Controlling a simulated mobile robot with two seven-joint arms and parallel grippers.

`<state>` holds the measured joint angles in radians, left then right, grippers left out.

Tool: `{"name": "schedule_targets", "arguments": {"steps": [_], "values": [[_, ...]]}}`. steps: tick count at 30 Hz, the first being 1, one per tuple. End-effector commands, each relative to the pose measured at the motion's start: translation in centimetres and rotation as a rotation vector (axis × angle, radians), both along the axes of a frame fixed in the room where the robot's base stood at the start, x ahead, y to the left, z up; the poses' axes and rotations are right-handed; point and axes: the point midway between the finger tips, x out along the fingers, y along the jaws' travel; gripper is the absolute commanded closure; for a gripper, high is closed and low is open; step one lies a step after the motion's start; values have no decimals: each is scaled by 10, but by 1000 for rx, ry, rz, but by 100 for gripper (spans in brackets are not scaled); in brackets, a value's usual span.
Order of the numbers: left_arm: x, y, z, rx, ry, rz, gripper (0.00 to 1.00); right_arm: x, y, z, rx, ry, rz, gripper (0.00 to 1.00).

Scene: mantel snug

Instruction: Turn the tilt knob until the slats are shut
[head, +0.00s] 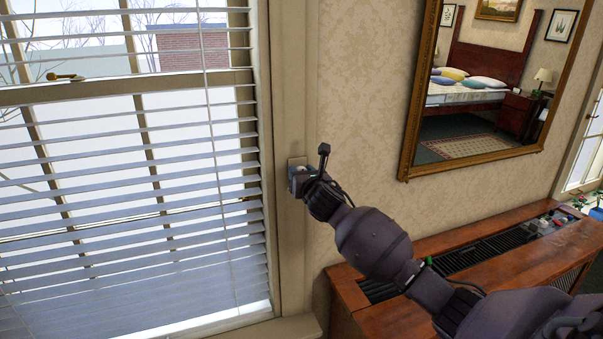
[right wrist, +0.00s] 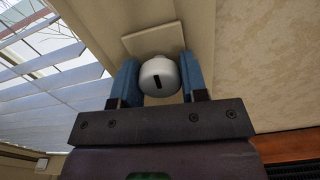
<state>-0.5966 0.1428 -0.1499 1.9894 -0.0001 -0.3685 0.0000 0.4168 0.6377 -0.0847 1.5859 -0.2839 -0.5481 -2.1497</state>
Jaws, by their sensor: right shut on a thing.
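The tilt knob (right wrist: 159,77) is a white round knob with a dark upright mark on its face. It sits on a beige plate (right wrist: 153,40) fixed to the window frame, and the plate also shows in the head view (head: 296,163). My right gripper (right wrist: 158,80) is shut on the knob, with a blue finger on either side of it. In the head view my right gripper (head: 299,178) is at the plate and mostly hides the knob. The blind slats (head: 130,190) are tilted, with the outdoors visible through gaps between them. My left gripper is not in view.
A wooden radiator cover (head: 490,265) with a dark grille stands below my right arm. A gold-framed mirror (head: 408,120) hangs on the patterned wall to the right. The window sill (head: 285,328) runs below the blind. The wall between frame and mirror is bare.

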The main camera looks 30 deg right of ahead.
Motion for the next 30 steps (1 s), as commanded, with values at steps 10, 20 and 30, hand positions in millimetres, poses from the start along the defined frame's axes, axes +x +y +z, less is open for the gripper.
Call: {"name": "schedule_targets", "arguments": {"steps": [10,20,30], "values": [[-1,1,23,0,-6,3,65,0,0,2,274,-63,-2,84],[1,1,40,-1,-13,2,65,0,0,1,579,-137,-1,84],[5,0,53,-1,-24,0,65,0,0,1,873,-208,-1,84]]}}
